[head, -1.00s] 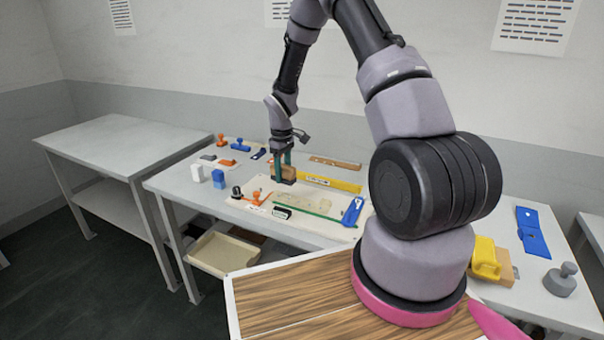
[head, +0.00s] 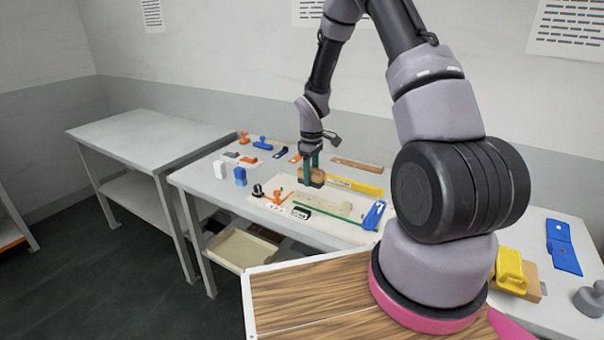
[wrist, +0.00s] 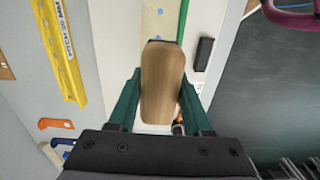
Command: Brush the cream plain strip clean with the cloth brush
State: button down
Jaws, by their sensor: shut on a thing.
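My gripper (head: 311,168) is shut on the cloth brush (head: 312,178), a block with a rounded wooden back. The brush also fills the middle of the wrist view (wrist: 161,85), between the green fingers (wrist: 125,105). The cream plain strip (head: 330,205) lies on a pale board on the table, by a long green edge. In the wrist view the strip (wrist: 172,22) runs up beyond the brush and has a few small specks on it. The brush's underside is hidden, so I cannot tell whether it touches the strip.
A yellow ruler (head: 355,187) lies behind the board. A black block (head: 301,213), an orange tool (head: 279,198) and a blue piece (head: 374,215) lie around the strip. A white bottle (head: 220,170) and blue block (head: 240,176) stand left. The left table (head: 140,135) is bare.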

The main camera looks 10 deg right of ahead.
send_near(323, 205)
jog(key=s+d, duration=0.4)
jog(key=f, duration=0.3)
jog(key=shift+s+d+f, duration=0.2)
jog(key=shift+s+f, duration=0.1)
jog(key=shift+f, duration=1.1)
jog(key=shift+f, duration=0.4)
jog(key=shift+w+a+r, duration=0.1)
jog(key=shift+w+a, duration=1)
jog(key=shift+w, duration=0.05)
jog(key=shift+w+a, duration=0.1)
jog(key=shift+w+a, duration=1.05)
